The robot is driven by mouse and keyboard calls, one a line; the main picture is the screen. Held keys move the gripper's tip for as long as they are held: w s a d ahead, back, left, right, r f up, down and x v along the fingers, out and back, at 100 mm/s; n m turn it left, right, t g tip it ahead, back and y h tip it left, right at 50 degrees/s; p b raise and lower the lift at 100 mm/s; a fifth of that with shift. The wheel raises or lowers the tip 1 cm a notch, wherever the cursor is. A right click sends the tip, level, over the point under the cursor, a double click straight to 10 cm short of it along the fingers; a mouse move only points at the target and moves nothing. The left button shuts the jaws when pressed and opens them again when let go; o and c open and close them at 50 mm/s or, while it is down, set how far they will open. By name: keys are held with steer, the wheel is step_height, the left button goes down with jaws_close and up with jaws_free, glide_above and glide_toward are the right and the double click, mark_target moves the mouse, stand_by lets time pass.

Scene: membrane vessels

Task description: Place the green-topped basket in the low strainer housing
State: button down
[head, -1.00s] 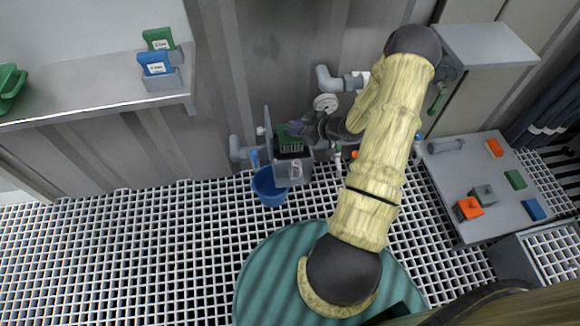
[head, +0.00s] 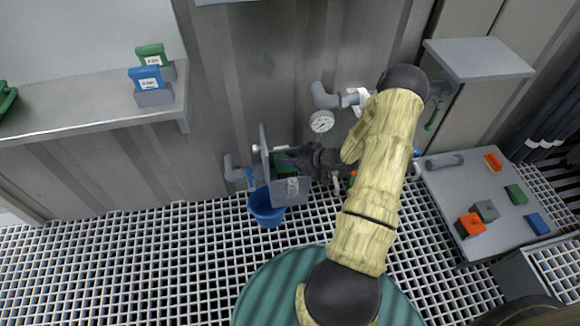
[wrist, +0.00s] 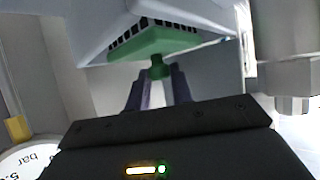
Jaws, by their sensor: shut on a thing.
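The low strainer housing (head: 290,192) is a grey open-topped box beside the wall pipework, its lid plate standing up at the left. The green-topped basket (head: 286,168) is at the housing's mouth, its green top level with or just below the rim in the head view. In the wrist view the green top (wrist: 155,43) has a round knob, and a strip of dark mesh shows between it and the housing wall (wrist: 95,25). My gripper (wrist: 157,82) is shut on the knob. The basket's lower part is hidden inside the housing.
A blue bucket (head: 266,207) stands below the housing. A pressure gauge (head: 321,121) and pipes are close behind my gripper. A shelf (head: 95,113) at the left holds a blue and a green-topped unit. A grey table (head: 470,178) at the right holds several small blocks.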

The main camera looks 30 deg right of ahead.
steer(key=shift+f+b, duration=0.95)
steer(key=shift+f, duration=0.9)
steer(key=shift+f, duration=0.1)
steer(key=c, duration=1.2)
jaws_free()
steer(key=shift+c, duration=0.2)
steer(key=shift+s+r, duration=0.1)
steer(key=shift+r, duration=0.1)
steer(key=p+v, duration=0.4)
steer(key=v, duration=0.7)
steer(key=shift+s+d+p, duration=0.25)
steer(key=shift+s+p, duration=0.05)
steer(key=shift+p, duration=0.05)
steer(key=shift+r, duration=0.1)
